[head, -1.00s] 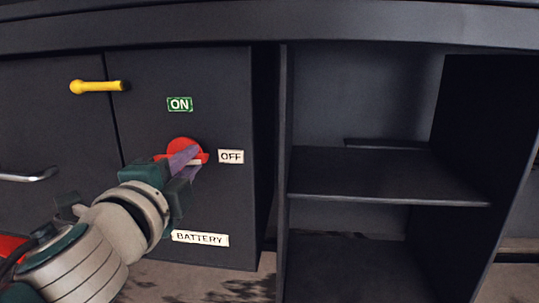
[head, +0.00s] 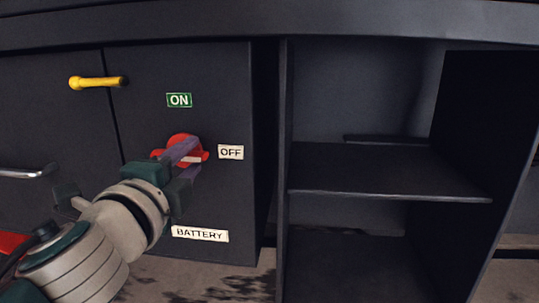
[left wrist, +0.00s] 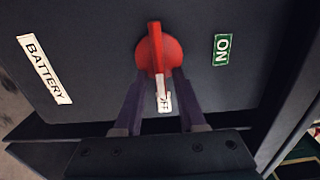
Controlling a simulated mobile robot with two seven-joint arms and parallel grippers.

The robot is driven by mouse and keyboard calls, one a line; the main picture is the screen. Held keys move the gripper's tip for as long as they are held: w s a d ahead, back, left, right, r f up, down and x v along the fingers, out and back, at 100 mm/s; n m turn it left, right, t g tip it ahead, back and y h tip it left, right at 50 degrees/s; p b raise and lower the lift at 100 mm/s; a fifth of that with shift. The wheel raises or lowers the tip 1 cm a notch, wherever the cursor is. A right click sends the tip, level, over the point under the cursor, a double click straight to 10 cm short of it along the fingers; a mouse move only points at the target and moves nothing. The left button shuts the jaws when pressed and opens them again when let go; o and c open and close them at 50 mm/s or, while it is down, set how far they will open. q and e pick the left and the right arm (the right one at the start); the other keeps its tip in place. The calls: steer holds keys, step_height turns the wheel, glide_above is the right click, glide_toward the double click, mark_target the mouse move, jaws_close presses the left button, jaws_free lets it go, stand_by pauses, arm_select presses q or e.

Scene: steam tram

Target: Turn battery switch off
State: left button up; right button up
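The red battery switch (head: 184,143) is on the dark cabinet front. Its handle (left wrist: 156,48) lies about level in the head view, and its white mark points at the OFF label (head: 231,152). The green ON label (head: 179,100) is above the switch and the BATTERY label (head: 200,234) below it. My left gripper (head: 190,158) is at the switch, with its fingers apart. In the left wrist view, its fingers (left wrist: 159,82) stand on either side of the handle with gaps between, and the OFF label is partly hidden behind the handle. My right gripper is not in view.
A yellow handle (head: 97,82) and a metal bar handle (head: 28,173) stick out on the cabinet to the left. Open dark shelves (head: 390,172) stand to the right. A dark ledge (head: 300,22) runs across the top.

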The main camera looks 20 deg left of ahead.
arm_select(q)
steer(key=shift+o, duration=0.3)
steer(key=v, duration=1)
